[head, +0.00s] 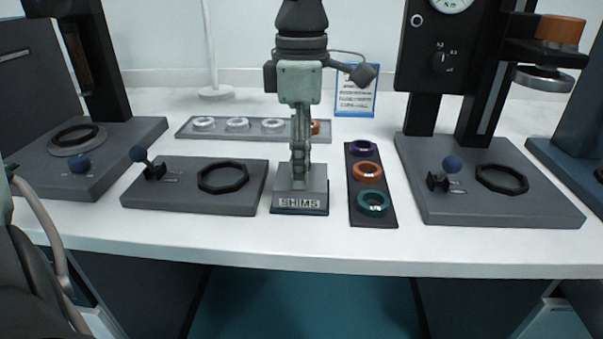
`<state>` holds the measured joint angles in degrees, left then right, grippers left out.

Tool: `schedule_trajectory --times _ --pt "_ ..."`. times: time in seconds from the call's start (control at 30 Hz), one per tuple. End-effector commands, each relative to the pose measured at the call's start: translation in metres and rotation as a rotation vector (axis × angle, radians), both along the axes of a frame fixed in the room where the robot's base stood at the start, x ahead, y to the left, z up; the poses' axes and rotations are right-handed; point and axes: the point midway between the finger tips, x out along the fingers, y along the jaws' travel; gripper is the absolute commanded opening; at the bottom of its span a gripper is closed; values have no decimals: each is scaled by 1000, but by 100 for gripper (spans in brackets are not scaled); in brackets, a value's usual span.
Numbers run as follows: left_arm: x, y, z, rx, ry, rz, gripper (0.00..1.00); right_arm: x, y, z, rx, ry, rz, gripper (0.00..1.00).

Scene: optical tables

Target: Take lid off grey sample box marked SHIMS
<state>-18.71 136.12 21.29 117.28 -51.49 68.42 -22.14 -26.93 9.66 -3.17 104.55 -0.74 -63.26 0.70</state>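The grey sample box (299,203), marked SHIMS on its front label, stands near the front edge of the white table, at the middle of the head view. My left gripper (299,176) points straight down over the box, with its fingertips at the top of it. The fingers are seen edge-on and cover the middle of the lid (316,178), so I cannot tell whether they are open or shut on it. The lid appears to be on the box. My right gripper is not in view.
A grey plate with a black ring (140,196) is left of the box. A dark strip with coloured rings (374,219) is close on its right. A tray with pale rings (221,134) lies behind. Gauge stands (480,208) flank these. White table (330,240) shows in front.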

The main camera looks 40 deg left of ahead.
Motion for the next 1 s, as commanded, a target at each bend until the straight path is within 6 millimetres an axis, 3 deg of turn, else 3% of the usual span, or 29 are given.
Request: schedule_trajectory --times 0.03,0.33,0.77,1.0 --pt "0 0 -1 1 1 0 36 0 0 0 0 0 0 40" --pt "-1 0 -2 1 3 0 0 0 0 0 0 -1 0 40" --pt "-2 0 2 0 7 0 0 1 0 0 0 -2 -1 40" --pt "0 0 32 1 0 0 0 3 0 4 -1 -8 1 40"
